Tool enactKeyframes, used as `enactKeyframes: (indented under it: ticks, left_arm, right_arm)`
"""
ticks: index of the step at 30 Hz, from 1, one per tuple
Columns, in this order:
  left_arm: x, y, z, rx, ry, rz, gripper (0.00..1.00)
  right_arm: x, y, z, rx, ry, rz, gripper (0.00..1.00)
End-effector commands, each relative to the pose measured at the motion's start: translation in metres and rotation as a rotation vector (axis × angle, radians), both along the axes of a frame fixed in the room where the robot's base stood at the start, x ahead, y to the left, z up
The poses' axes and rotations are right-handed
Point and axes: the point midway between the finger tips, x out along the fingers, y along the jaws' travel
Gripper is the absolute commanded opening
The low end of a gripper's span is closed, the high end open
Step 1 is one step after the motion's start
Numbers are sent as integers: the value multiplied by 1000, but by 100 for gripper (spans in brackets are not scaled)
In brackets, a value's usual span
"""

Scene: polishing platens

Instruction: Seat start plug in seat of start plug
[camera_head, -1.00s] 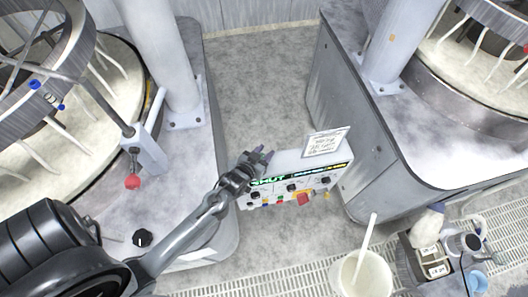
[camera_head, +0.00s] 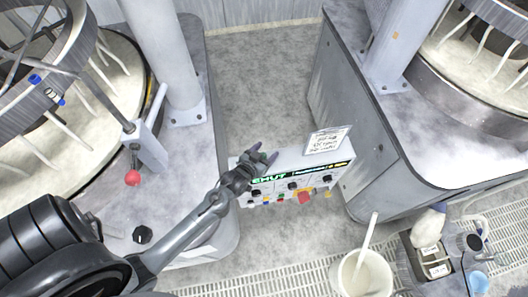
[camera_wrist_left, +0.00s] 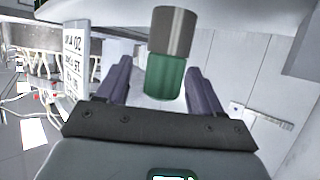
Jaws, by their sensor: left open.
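A short cylinder with a green part and a grey metal part, which looks like the start plug (camera_wrist_left: 166,76), shows in the left wrist view. It lies between the two dark fingers of my left gripper (camera_wrist_left: 160,87), with a visible gap on each side. In the head view my left gripper (camera_head: 263,156) is open over the left end of the control panel (camera_head: 318,182). The plug cannot be made out there. I cannot pick out the plug's seat in either view. My right gripper does not show.
A paper label (camera_head: 326,141) stands at the panel's back edge. A red-knobbed lever (camera_head: 133,179) is on the left machine. A white bucket (camera_head: 362,275) with a stick stands at the front. A grey machine cabinet (camera_head: 352,125) stands right of the panel; floor behind the panel is clear.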

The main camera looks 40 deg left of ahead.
Motion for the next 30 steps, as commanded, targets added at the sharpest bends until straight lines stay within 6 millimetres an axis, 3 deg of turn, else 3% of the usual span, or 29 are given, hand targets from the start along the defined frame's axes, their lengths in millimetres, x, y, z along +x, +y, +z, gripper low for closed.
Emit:
enactKeyframes:
  ticks: [7,21,30]
  left_arm:
    - [-16,-2,5,0,1,0,66]
    - [-84,-12,34,0,0,0,66]
    - [-99,-14,42,0,-1,0,66]
  right_arm:
    - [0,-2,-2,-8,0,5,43]
    - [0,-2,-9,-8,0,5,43]
    - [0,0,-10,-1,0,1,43]
